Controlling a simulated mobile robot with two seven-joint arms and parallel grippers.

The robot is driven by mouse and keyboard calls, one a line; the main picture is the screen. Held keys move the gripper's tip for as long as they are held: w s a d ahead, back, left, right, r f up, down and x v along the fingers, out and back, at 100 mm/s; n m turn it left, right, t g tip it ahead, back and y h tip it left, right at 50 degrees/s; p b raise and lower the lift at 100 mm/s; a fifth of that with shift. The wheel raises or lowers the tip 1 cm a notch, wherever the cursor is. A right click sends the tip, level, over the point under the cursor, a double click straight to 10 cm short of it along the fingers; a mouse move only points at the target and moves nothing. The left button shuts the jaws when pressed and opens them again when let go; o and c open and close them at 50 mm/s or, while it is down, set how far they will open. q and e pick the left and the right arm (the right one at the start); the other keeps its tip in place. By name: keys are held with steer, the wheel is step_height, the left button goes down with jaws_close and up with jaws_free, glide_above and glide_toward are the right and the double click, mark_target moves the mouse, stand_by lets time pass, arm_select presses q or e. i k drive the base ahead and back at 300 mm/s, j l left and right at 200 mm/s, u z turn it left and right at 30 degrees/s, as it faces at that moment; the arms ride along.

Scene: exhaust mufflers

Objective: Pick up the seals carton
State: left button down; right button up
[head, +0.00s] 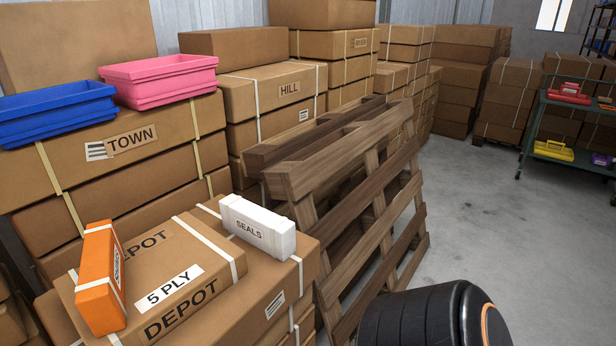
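The seals carton (258,228) is a small white box with a grey strap and the word SEALS on its front. It lies on top of a low brown cardboard box (285,262), near that box's back right corner, next to the DEPOT box (172,262). Its front, top and right end show, and nothing covers it. Neither of my grippers is in view. A black rounded part at the bottom right looks like part of my own arm; it is apart from the carton.
An orange box (100,280) stands on the DEPOT box, left of the carton. A wooden pallet (370,215) leans just right of the carton. Blue (55,110) and pink (160,80) bins sit on the TOWN stack behind. Open floor (490,240) lies right; a green cart (570,110) stands beyond.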

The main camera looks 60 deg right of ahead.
mark_target(275, 234)
steer(key=l+z, duration=0.1)
steer(key=z, duration=0.35)
steer(key=l+z, duration=0.1)
steer(key=z, duration=0.75)
steer(key=i+l, duration=0.45)
steer(key=l, duration=0.15)
